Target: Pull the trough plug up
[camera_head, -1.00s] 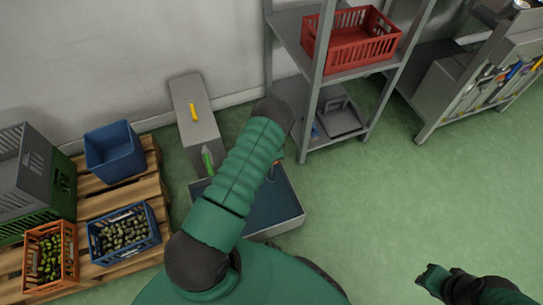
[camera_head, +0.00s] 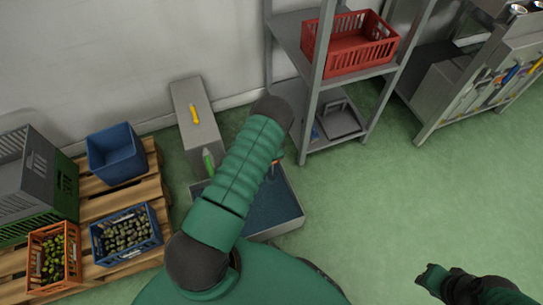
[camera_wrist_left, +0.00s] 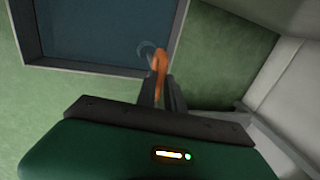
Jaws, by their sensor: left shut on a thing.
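The trough is a grey, square-rimmed basin (camera_head: 293,200) holding dark blue water, partly hidden behind my left arm. Its corner and rim also show at the upper left of the left wrist view (camera_wrist_left: 100,69). An orange curved handle (camera_wrist_left: 160,60), which I take as the plug's, stands between the fingers of my left gripper (camera_wrist_left: 160,84). That gripper is shut on it. A pale ring lies beside the handle over the water. I cannot tell whether the plug's lower end is seated. My right gripper (camera_head: 430,279) is at the lower right, far from the trough; its jaw opening is unclear.
A grey block with a yellow handle (camera_head: 195,114) stands behind the trough by the wall. A pallet (camera_head: 168,178) with crates, some of olives, is at the left. A shelf (camera_head: 325,60) with a red crate (camera_head: 350,43) stands behind. The floor at right is clear.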

